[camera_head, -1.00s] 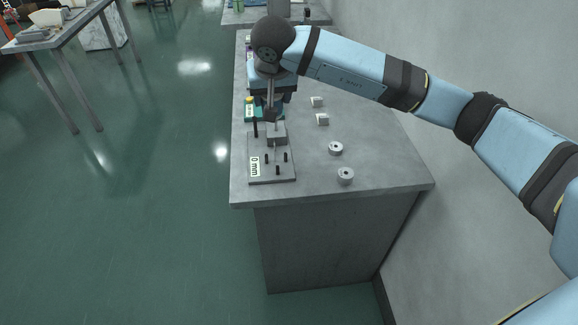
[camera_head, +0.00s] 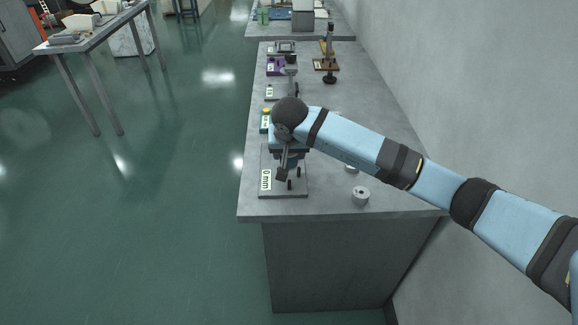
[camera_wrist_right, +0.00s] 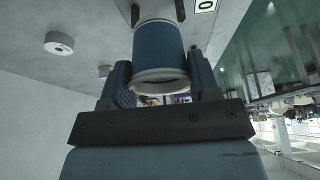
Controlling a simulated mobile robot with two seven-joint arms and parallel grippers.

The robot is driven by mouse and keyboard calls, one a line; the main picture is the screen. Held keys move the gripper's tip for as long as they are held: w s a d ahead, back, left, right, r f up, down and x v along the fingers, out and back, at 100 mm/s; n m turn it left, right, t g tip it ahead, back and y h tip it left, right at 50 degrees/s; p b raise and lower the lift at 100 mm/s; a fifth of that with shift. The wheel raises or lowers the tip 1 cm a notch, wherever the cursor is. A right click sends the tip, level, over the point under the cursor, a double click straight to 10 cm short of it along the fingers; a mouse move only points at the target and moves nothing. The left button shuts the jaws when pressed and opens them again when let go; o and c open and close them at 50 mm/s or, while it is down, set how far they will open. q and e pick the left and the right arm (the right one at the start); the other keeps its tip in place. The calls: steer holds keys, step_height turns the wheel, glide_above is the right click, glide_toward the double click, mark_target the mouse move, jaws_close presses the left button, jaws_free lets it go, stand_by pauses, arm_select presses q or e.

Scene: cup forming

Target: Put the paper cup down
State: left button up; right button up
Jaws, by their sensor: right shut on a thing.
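The paper cup (camera_wrist_right: 159,58) is blue with a pale rim and sits between the two fingers of my right gripper (camera_wrist_right: 160,82) in the right wrist view. The fingers are shut on its sides. In the head view my right gripper (camera_head: 284,168) is over the grey plate (camera_head: 285,194) with the "0 mm" label, at the near end of the bench. My wrist hides the cup there. I cannot tell whether the cup touches the plate. My left gripper is not in view.
Short dark pegs (camera_head: 290,184) stand on the plate. A grey ring-shaped piece (camera_head: 361,197) lies to its right on the bench (camera_head: 385,135). A purple fixture (camera_head: 276,67) and a brown-based stand (camera_head: 326,64) are farther back. The near right bench top is mostly clear.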

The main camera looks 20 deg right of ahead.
mark_target(289, 166)
steer(key=shift+f, duration=2.6)
steer(key=shift+f+b, duration=0.2)
steer(key=shift+b, duration=0.1)
steer(key=o, duration=0.9)
steer(key=shift+r, duration=0.1)
